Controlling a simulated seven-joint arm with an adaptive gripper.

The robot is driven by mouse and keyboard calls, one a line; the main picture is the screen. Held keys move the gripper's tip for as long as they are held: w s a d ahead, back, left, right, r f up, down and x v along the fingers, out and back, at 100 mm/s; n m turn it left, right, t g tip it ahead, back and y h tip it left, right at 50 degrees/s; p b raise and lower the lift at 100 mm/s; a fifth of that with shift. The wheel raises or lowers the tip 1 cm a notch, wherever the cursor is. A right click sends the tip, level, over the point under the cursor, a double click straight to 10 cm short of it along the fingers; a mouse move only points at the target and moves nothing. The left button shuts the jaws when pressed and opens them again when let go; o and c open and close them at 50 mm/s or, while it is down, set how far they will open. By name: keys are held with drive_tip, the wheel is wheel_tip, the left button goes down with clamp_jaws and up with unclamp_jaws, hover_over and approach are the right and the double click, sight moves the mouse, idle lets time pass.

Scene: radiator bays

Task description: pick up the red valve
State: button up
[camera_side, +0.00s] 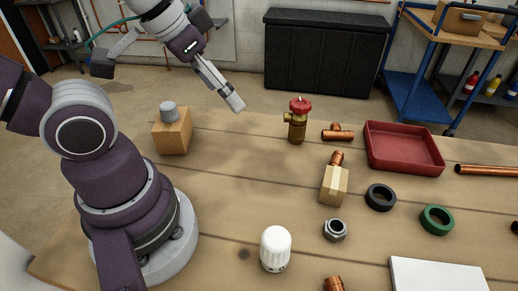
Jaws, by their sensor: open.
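The red valve (298,121) stands upright on the wooden bench, with a red handle on top and a brass body. My gripper (234,101) is in the air above the far edge of the bench, to the left of the valve and apart from it. It is open, with nothing seen in it. Its fingers point down and to the right, and the gap between them is hard to make out from this side.
A wooden block (172,137) with a grey cap stands left of the valve. A boxed copper fitting (334,184), black ring (380,197) and white thermostatic head (276,249) stand nearer.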

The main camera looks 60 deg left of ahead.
drive_tip(key=n+g, duration=0.1)
drive_tip(key=n, duration=0.1)
hover_over(297, 104)
drive_tip(key=s, duration=0.3)
wheel_tip(297, 104, down, 7)
drive_tip(key=shift+y, duration=0.3)
drive_tip(key=x, duration=0.9)
drive_tip(key=shift+w+d, duration=0.2)
drive_tip(key=shift+d, duration=0.05)
drive_tip(key=shift+c, duration=0.2)
drive_tip(key=c, duration=1.2)
drive_tip(key=shift+o, duration=0.2)
drive_tip(key=shift+r, duration=0.1)
